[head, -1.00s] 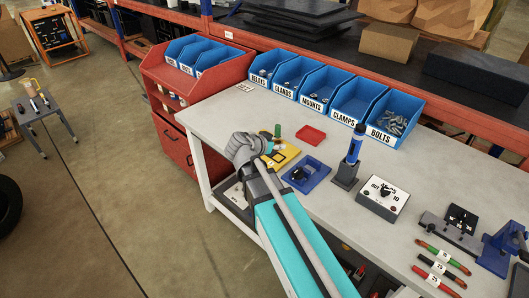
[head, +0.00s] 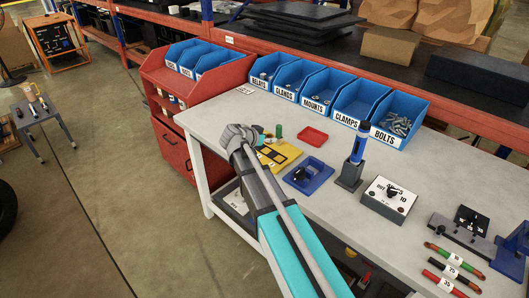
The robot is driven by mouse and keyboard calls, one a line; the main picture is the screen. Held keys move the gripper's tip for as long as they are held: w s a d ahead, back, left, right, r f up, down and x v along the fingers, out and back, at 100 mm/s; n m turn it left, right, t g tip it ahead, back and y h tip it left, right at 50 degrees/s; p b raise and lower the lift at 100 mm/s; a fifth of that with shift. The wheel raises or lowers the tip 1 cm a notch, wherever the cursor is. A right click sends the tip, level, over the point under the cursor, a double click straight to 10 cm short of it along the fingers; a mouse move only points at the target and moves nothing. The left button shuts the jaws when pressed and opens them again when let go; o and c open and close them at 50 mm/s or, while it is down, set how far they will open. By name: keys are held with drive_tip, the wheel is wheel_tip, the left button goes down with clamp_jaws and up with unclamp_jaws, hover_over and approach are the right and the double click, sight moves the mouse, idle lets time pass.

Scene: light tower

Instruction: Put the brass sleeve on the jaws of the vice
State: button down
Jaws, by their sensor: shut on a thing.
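No brass sleeve can be made out. A blue fixture (head: 512,252) at the right edge of the bench, partly cut off by the frame, may be the vice; its jaws cannot be made out. My arm reaches up from the bottom of the head view to the front left part of the bench. Its grey wrist is beside a yellow tray (head: 290,157). My gripper's fingers are hidden behind the wrist, so what they hold does not show.
On the white bench (head: 235,118) are a small green cylinder (head: 279,131), a red tray (head: 313,136), a blue tray (head: 316,182), a blue tool in a dark stand (head: 349,174), a dial box (head: 388,198) and several cables (head: 455,267). Blue bins (head: 398,122) line the back.

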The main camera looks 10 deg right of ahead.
drive_tip(key=shift+w+a+f+b, duration=0.15)
drive_tip(key=shift+w+f+b, duration=1.25)
drive_tip(key=shift+f, duration=0.3)
drive_tip(key=shift+w+f+b, duration=0.3)
drive_tip(key=shift+f+b, duration=0.05)
drive_tip(key=shift+f, duration=0.1)
drive_tip(key=shift+w+f+b, duration=0.15)
drive_tip(key=shift+f+b, duration=0.15)
drive_tip(key=shift+b, duration=0.05)
drive_tip(key=shift+f+b, duration=1.05)
drive_tip(key=shift+f, duration=0.15)
drive_tip(key=shift+c, duration=1.3)
unclamp_jaws()
